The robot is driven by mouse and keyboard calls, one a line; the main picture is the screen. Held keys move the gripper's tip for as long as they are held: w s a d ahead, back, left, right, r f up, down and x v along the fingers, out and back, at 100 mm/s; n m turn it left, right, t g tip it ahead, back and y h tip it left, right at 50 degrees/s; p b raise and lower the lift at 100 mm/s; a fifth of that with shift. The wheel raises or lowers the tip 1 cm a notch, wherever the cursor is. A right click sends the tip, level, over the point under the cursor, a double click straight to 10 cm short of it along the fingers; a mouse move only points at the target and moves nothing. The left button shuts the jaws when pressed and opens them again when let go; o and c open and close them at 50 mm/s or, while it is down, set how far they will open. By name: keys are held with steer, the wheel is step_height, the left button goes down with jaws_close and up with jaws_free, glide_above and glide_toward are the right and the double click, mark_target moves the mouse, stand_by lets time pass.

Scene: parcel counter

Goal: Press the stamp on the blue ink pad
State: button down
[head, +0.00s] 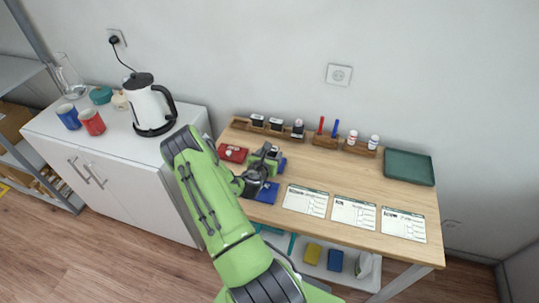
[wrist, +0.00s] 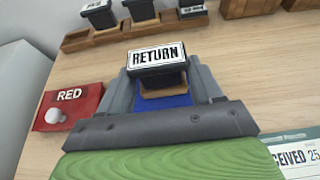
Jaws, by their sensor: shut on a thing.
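My gripper (head: 266,155) is over the left part of the wooden counter. In the wrist view its two grey fingers (wrist: 166,80) are shut on a black stamp labelled RETURN (wrist: 157,58). A blue surface (wrist: 178,97), seemingly the blue ink pad, shows between the fingers, below and behind the stamp. In the head view blue shows just right of my gripper (head: 283,163), and a larger blue piece (head: 268,193) lies nearer the front edge. I cannot tell which is pad and which is lid. The stamp's underside is hidden, so contact with the pad cannot be seen.
A red box marked RED (wrist: 68,107) with a white knob sits left of my gripper. A wooden rack (head: 240,124) with other stamps stands behind. Printed forms (head: 305,200) lie to the right, with a green tray (head: 409,167) at the far right.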

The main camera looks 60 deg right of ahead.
steer(key=shift+a+f, duration=0.1)
steer(key=shift+f, duration=0.2)
stand_by(0.9)
step_height(320, 180, up, 6)
steer(key=p, duration=0.5)
steer(key=shift+p, duration=0.3)
